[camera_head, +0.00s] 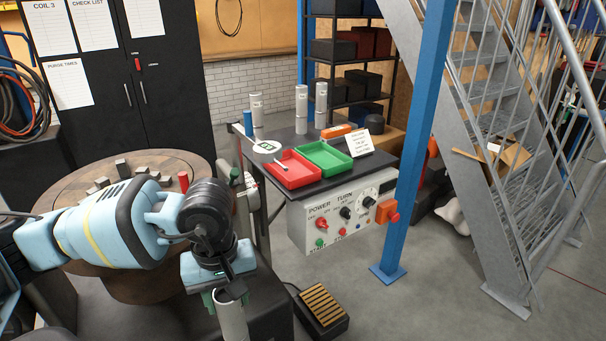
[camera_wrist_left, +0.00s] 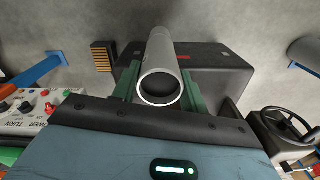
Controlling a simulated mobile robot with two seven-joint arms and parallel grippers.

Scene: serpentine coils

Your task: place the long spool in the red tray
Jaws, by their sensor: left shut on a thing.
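My left gripper (camera_head: 228,294) is shut on a long grey tubular spool (camera_head: 233,322). The spool hangs below the jaws at the bottom of the head view, over the floor side of the dark bench. In the left wrist view, the green fingers of the gripper (camera_wrist_left: 161,86) flank the spool (camera_wrist_left: 160,48), whose hollow round end faces the camera. The red tray (camera_head: 301,178) lies on the dark table, up and to the right of my gripper and apart from it. A small light-coloured piece lies at its left side. My right gripper is not in view.
A green tray (camera_head: 325,155) adjoins the red tray. Several grey cylinders (camera_head: 301,108) stand behind. A white card (camera_head: 357,142) stands at the right. The control box (camera_head: 345,212) hangs at the table's front. A blue post (camera_head: 413,140) rises to the right. A pedal (camera_head: 322,307) sits below.

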